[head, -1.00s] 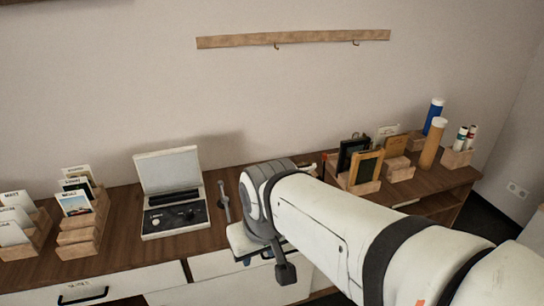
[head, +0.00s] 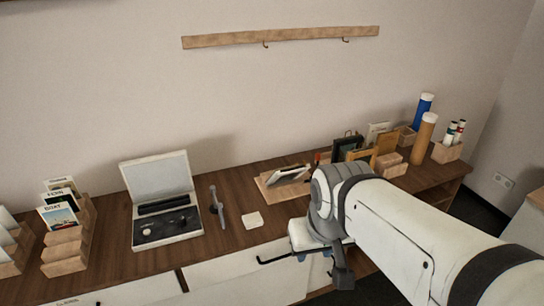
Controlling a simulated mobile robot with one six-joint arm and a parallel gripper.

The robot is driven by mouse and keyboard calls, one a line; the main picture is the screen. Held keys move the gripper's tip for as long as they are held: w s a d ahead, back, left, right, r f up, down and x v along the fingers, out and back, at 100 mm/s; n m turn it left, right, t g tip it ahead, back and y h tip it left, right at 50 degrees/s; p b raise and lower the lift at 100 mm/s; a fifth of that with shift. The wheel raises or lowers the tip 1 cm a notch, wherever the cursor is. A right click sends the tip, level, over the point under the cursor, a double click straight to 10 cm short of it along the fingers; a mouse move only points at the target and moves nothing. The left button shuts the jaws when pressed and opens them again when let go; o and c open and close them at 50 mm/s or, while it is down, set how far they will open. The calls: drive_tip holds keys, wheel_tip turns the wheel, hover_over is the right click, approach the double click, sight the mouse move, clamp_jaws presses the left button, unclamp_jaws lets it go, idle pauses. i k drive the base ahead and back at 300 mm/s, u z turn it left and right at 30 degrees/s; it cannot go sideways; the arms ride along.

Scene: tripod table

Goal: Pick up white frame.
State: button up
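A pale, whitish frame (head: 377,131) stands at the back of the group of frames on the right of the desk, partly hidden by a black frame (head: 346,147). A white-edged flat item (head: 289,174) lies tilted on a wooden stand in mid-desk; I cannot tell whether it is a frame. My gripper (head: 303,250) is over the desk's front edge, to the left of the standing frames and in front of the wooden stand. Its fingers are mostly hidden by my wrist, so its opening does not show.
Wooden-toned frames (head: 386,142) stand beside the black one. An orange-brown tube (head: 424,138) and a blue tube (head: 422,108) stand at the right. An open case (head: 162,200) and card racks (head: 66,240) are on the left. A small white block (head: 252,220) lies mid-desk.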

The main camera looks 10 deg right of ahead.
sight(288, 173)
drive_tip(key=u, duration=0.05)
drive_tip(key=i, duration=1)
drive_tip(key=z, duration=0.05)
